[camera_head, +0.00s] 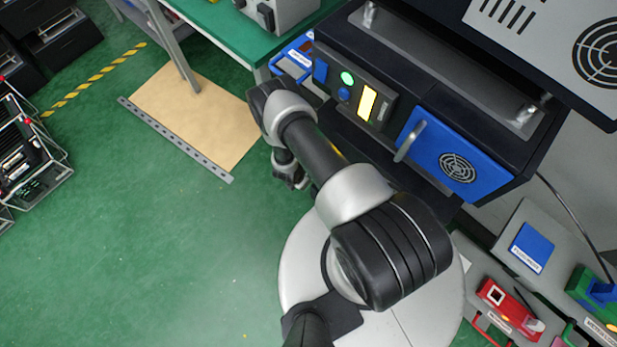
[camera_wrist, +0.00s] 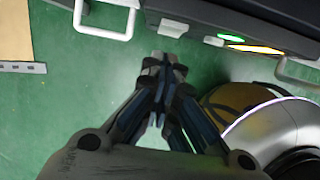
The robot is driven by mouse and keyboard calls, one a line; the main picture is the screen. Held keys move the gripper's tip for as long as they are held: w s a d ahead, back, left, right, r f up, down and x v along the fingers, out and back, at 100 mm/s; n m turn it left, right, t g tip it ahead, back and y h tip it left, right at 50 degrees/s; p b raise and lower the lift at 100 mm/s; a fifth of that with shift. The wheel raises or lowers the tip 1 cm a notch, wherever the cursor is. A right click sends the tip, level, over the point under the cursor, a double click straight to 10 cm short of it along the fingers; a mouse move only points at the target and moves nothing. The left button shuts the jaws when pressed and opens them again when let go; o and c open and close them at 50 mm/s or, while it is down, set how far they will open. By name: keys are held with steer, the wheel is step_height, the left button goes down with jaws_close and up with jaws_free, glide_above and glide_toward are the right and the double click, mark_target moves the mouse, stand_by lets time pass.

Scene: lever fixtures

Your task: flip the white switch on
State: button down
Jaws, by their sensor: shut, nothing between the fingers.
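A small white block (camera_wrist: 173,28) sticks out from the dark cabinet's front edge in the wrist view. It may be the white switch, but its lever position cannot be told. In the head view, the cabinet's control panel (camera_head: 352,92) carries a green light, a blue knob and a yellow-lit rectangle; I cannot clearly pick out a white switch there. My gripper (camera_wrist: 163,62) is shut and empty, its tips just below the white block in the picture, with a visible gap. In the head view my gripper (camera_head: 290,178) hangs left of the cabinet, partly hidden by my arm.
A blue drawer (camera_head: 455,160) with a pale handle (camera_head: 410,141) sits right of the panel. A second white handle (camera_wrist: 105,22) stands out left of the block. A green-topped table (camera_head: 225,28) stands behind. Green floor at left is open.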

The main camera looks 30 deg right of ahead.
steer(key=p+v, duration=0.5)
steer(key=v, duration=0.5)
steer(key=shift+r, duration=0.25)
